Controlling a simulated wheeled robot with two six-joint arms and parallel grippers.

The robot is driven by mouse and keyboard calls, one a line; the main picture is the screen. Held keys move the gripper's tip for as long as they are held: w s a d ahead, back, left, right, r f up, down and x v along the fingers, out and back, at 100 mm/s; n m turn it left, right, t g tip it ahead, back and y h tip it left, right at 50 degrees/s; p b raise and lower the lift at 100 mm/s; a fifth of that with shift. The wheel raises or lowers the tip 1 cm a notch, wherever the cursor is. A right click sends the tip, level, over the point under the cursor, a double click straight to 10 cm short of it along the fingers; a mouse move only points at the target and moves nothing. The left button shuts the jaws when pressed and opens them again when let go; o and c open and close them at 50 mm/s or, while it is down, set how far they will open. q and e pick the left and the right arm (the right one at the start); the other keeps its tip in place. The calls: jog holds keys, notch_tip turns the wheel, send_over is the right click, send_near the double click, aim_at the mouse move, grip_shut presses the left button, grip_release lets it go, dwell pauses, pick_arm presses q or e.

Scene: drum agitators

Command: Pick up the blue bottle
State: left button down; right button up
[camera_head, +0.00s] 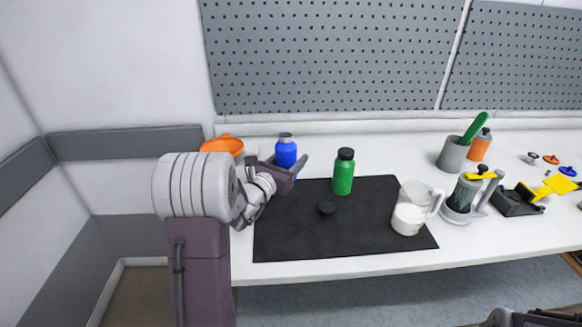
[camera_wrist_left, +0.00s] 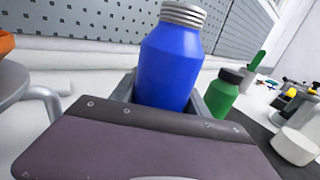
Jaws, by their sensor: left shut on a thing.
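The blue bottle (camera_head: 286,152) with a grey screw cap stands upright at the back left of the table in the head view. My left gripper (camera_head: 288,164) reaches it from the front left and is shut on its body. In the left wrist view the blue bottle (camera_wrist_left: 171,66) rises between the two fingers, its lower part hidden behind my gripper's body. I cannot tell whether its base touches the table.
A pitcher of white contents (camera_head: 411,207), a grey cup (camera_head: 453,153) and an orange bottle (camera_head: 480,146) are further right. An orange bowl (camera_head: 222,145) is left.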

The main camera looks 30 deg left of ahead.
pick_arm(q)
notch_tip(320, 180, up, 12)
jog(key=shift+f+p, duration=0.1)
jog(key=shift+p, duration=1.05)
